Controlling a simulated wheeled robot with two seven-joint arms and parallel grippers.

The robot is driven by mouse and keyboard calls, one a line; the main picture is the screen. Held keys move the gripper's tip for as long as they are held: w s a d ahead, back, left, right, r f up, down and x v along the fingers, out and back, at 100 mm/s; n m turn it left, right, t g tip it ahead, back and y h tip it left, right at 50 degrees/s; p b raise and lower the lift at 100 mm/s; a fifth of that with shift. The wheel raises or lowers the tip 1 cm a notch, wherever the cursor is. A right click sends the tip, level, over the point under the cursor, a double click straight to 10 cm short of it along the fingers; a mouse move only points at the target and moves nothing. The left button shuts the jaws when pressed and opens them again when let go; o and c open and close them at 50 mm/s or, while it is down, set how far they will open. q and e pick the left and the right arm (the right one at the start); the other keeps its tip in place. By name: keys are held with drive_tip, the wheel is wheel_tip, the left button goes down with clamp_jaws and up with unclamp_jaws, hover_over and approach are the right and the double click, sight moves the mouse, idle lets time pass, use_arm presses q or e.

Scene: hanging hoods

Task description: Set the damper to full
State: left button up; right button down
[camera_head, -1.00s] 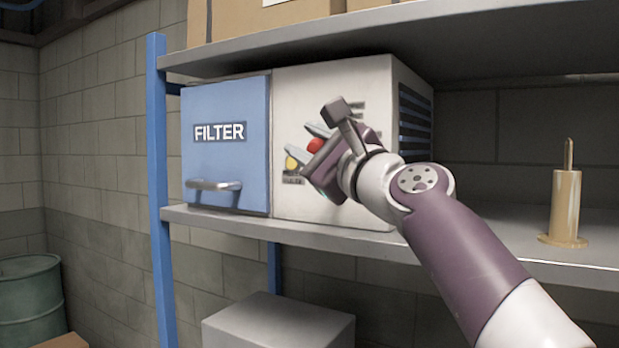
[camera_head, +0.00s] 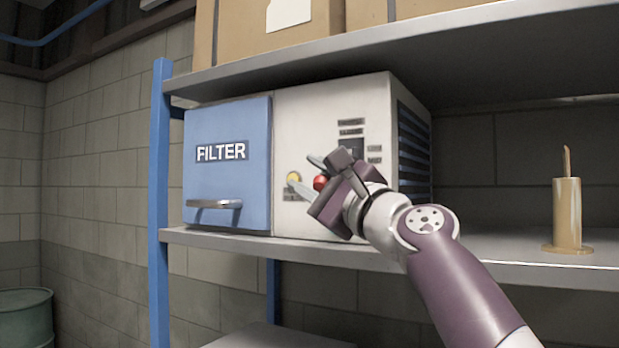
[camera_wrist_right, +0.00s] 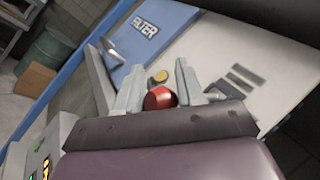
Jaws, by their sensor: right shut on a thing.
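A white hood box (camera_head: 310,120) with a blue door marked FILTER (camera_head: 228,170) sits on a grey shelf. A red knob (camera_head: 320,182) stands at the box's front, right of a yellow round button (camera_head: 293,178). My right gripper (camera_head: 306,172) is shut on the red knob. In the right wrist view the red knob (camera_wrist_right: 160,97) lies between the two grey fingers, with the yellow button (camera_wrist_right: 160,76) beyond. My left gripper is out of view.
A blue shelf post (camera_head: 160,200) stands left of the box. Cardboard boxes (camera_head: 320,28) sit on the shelf above. A tan cylinder with a thin rod (camera_head: 567,215) stands at the right; the shelf between is mostly clear. A green barrel (camera_head: 25,318) is at lower left.

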drive_tip(key=shift+w+f, duration=0.35)
drive_tip(key=shift+f, duration=0.15)
drive_tip(key=c, duration=0.8)
unclamp_jaws()
drive_tip(key=shift+s, duration=0.1)
drive_tip(key=shift+d+r, duration=0.1)
drive_tip(key=b+v, duration=0.4)
drive_tip(key=v, duration=0.2)
drive_tip(key=b+v, duration=0.4)
drive_tip(key=v, duration=0.2)
drive_tip(key=shift+s+d+r, duration=0.1)
drive_tip(key=shift+s+d, duration=0.05)
drive_tip(key=shift+s, duration=0.25)
